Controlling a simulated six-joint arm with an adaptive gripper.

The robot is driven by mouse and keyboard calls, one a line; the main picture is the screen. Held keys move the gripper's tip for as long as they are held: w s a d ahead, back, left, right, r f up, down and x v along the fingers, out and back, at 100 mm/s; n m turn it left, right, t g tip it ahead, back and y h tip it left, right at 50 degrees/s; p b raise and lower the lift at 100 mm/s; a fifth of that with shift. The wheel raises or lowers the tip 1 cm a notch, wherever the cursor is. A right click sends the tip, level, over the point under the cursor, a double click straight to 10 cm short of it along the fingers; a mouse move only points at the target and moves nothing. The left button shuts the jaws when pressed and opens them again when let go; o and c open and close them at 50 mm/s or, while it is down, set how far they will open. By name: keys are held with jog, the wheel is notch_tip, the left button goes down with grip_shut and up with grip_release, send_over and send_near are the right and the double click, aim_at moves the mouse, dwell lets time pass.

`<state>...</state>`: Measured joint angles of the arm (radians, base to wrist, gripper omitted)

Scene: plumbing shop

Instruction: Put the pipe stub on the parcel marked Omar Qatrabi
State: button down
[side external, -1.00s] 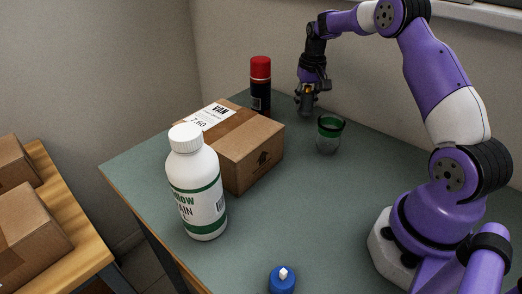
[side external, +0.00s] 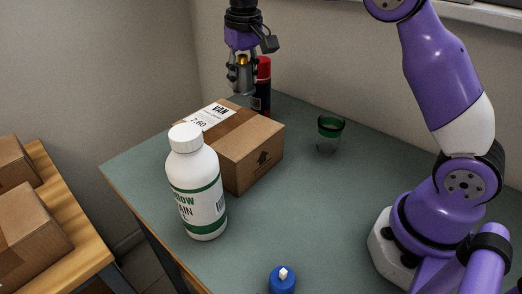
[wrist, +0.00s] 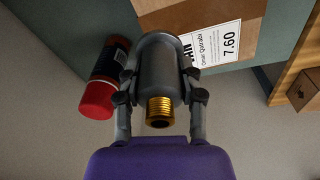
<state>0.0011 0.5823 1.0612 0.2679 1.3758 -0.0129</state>
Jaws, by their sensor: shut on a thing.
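My gripper (side external: 241,80) is shut on the pipe stub (wrist: 158,75), a grey cylinder with a brass threaded end; it is held between the two fingers in the wrist view. The parcel (side external: 245,156) is a brown cardboard box on the green table. Its white label (wrist: 214,46) reads "Omar Qatrabi" and "7.60" in the wrist view. In the side view my gripper is above the far part of the parcel, in front of the spray can.
A black spray can with a red cap (side external: 264,70) stands behind the parcel. A white drain-cleaner bottle (side external: 196,190) stands in front of it. A green-rimmed glass (side external: 330,134) is to the right, and a blue item (side external: 282,279) is near the front. More boxes (side external: 28,228) are on a wooden bench at left.

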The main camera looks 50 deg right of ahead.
jog(key=r+n, duration=0.2)
send_over(225, 123)
jog(key=f, duration=0.7)
jog(key=shift+s+f, duration=0.2)
jog(key=shift+f, duration=0.15)
jog(key=shift+c, duration=2.3)
grip_release()
jog(key=shift+f, duration=0.15)
